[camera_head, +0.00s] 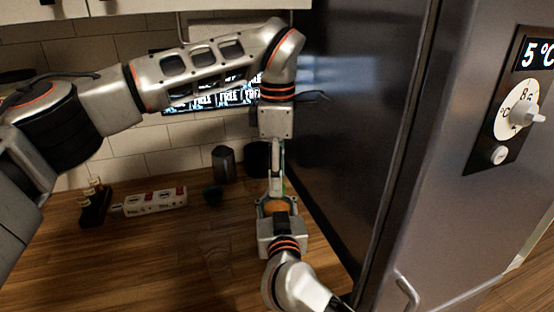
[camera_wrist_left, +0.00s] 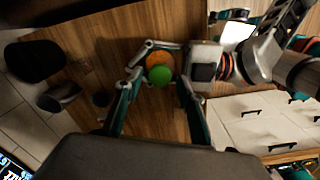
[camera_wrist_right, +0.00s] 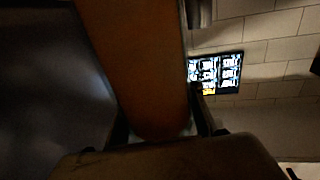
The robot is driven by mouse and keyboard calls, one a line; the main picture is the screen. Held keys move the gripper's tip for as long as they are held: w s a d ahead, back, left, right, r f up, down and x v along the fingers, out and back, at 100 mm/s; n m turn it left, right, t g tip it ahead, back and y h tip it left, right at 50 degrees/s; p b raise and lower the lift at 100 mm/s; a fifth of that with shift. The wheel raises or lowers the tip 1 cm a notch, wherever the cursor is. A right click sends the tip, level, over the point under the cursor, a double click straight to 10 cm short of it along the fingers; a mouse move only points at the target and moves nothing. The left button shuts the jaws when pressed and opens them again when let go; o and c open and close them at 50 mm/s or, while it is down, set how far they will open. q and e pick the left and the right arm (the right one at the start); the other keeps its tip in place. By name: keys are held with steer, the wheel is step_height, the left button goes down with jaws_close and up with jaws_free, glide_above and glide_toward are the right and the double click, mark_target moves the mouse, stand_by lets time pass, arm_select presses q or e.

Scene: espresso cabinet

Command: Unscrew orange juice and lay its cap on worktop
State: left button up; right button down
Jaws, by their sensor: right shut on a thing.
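The orange juice bottle (camera_head: 276,208) stands upright near the dark panel, mostly hidden by my grippers in the head view. Its orange body (camera_wrist_right: 140,65) fills the middle of the right wrist view. Its green cap (camera_wrist_left: 160,77) faces up in the left wrist view. My right gripper (camera_head: 278,202) is shut on the bottle's body from the front. My left gripper (camera_head: 277,182) points down above the bottle. In the left wrist view its fingers are open, one on either side of the cap, with gaps showing. Whether the tips are level with the cap is unclear.
The wooden worktop (camera_head: 180,240) is clear to the left of the bottle. A power strip (camera_head: 154,201), a dark rack of small bottles (camera_head: 95,203), a grey canister (camera_head: 223,164) and a small dark cup (camera_head: 212,194) stand farther back. A tall dark panel (camera_head: 345,120) stands close on the right.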

arm_select(q)
steer(key=shift+f, duration=1.3)
jaws_close()
steer(key=n, duration=1.2)
steer(key=shift+r, duration=0.1)
steer(key=shift+o, duration=0.6)
jaws_free()
